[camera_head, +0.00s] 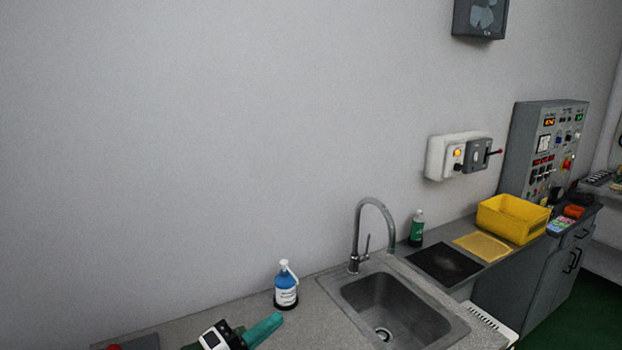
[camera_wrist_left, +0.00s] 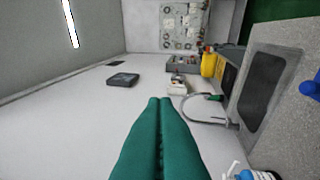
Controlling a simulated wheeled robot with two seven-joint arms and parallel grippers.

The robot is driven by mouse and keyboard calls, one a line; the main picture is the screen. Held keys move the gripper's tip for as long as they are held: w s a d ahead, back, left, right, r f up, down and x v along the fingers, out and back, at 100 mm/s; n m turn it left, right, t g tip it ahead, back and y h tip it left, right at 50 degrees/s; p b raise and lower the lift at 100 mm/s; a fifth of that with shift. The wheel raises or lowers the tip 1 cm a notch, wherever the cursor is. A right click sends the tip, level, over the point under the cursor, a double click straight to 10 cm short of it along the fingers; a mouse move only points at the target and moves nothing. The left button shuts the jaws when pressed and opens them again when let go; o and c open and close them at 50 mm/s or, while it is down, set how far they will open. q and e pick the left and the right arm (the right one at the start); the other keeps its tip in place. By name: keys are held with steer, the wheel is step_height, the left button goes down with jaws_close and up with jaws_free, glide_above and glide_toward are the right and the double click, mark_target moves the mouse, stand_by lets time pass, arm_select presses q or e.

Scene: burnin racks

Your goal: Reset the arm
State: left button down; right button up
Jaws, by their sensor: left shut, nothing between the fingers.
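My left gripper (camera_head: 278,319) shows at the bottom of the head view, with teal fingers on a black and white body. It points right over the grey counter, in front of the blue bottle (camera_head: 286,290) and left of the sink (camera_head: 392,308). In the left wrist view the two teal fingers of the left gripper (camera_wrist_left: 160,101) lie side by side, shut, with nothing between them. My right gripper is in neither view.
A tall curved faucet (camera_head: 357,240) rises behind the sink. A green bottle (camera_head: 417,230), black mat (camera_head: 445,263), yellow bin (camera_head: 512,218) and grey control panel (camera_head: 545,150) stand farther right. A switch box (camera_head: 460,157) sticks out of the wall. The space above the counter at left is clear.

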arm_select(q)
steer(key=s+a+f+n+y, duration=0.4)
steer(key=a+f+n+y, duration=0.2)
steer(key=n+y, duration=0.3)
steer(key=s+a+f+n+y, duration=0.3)
steer(key=a+f+n+y, duration=0.3)
steer(key=n, duration=0.6)
steer(key=s+f+n+g, duration=0.1)
steer(key=s+f+g, duration=0.25)
steer(key=s, duration=0.35)
steer(key=s+a+f+n+g, duration=0.1)
steer(key=s+f+n+g, duration=0.2)
steer(key=s, duration=0.4)
steer(key=s+f+g, duration=0.4)
steer(key=s+f, duration=0.1)
steer(key=s, duration=0.2)
step_height(320, 180, down, 33)
steer(key=s+b, duration=0.1)
steer(key=b, duration=0.6)
steer(key=s+a+f+g+b, duration=0.2)
steer(key=s+a+f+b, duration=0.1)
steer(key=s+f, duration=1.3)
step_height(320, 180, down, 3)
steer(key=shift+f+b, duration=0.2)
steer(key=shift+b, duration=0.55)
